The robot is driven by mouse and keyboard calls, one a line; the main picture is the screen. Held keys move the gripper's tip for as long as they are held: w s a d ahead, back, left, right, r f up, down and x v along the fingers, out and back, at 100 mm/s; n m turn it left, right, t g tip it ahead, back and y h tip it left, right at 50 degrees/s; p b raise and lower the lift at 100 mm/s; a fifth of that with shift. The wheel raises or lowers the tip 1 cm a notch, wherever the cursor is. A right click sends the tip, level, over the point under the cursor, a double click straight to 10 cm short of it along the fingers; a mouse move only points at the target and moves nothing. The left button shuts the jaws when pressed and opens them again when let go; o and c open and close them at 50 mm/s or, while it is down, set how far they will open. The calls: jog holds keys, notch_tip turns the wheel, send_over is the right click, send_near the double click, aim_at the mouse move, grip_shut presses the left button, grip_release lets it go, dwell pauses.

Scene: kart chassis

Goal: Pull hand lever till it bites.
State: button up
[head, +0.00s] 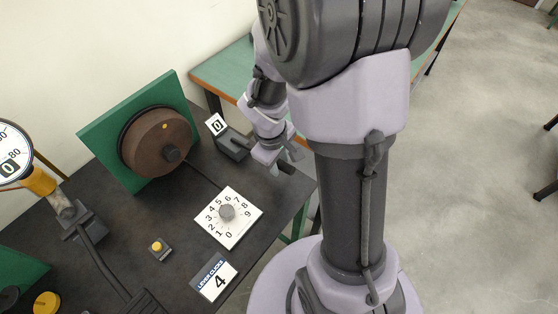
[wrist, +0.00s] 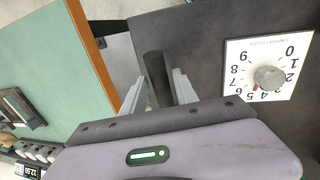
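The hand lever's dark round grip (wrist: 156,75) stands between my two fingers in the wrist view, with little or no gap visible on either side. In the head view, my gripper (head: 281,161) is at the bench's right edge, and the dark end of the grip (head: 287,168) shows at its fingers. Firm contact cannot be made out. A dark bracket (head: 233,144) sits left of my gripper, beside a white card reading 0 (head: 216,124). A "LEVER CLICKS" card (head: 214,281) reads 4. A brown disc (head: 157,142) with a yellow dot is mounted on a green board (head: 105,133).
A white dial plate (head: 246,206) with a grey knob lies on the dark bench (head: 185,225); it also shows in the wrist view (wrist: 236,54). A yellow button (head: 157,246), a pedal arm (head: 95,252) and a gauge (head: 12,152) are at left. Open floor lies right.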

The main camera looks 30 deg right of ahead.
grip_shut()
jog(key=r+g+p, duration=0.1)
jog(key=r+p, duration=0.1)
jog(key=p, duration=0.1)
jog(key=w+r+g+p, duration=0.1)
jog(key=r+p, duration=0.1)
jog(key=p, duration=0.2)
jog(key=w+r+g+h+p, duration=0.1)
jog(key=r+p, duration=0.1)
jog(key=p, duration=0.1)
jog(key=shift+w+a+r+p, duration=0.25)
jog(key=shift+a+r+p, duration=0.05)
jog(key=shift+a+p, duration=0.1)
jog(key=shift+w+a+r+g+h+p, duration=0.15)
jog(key=shift+w+r+g+h+p, duration=0.35)
jog(key=shift+p, duration=0.6)
jog(key=shift+f, duration=0.25)
jog(key=shift+o, duration=1.8)
grip_release()
jog(key=shift+f, duration=0.1)
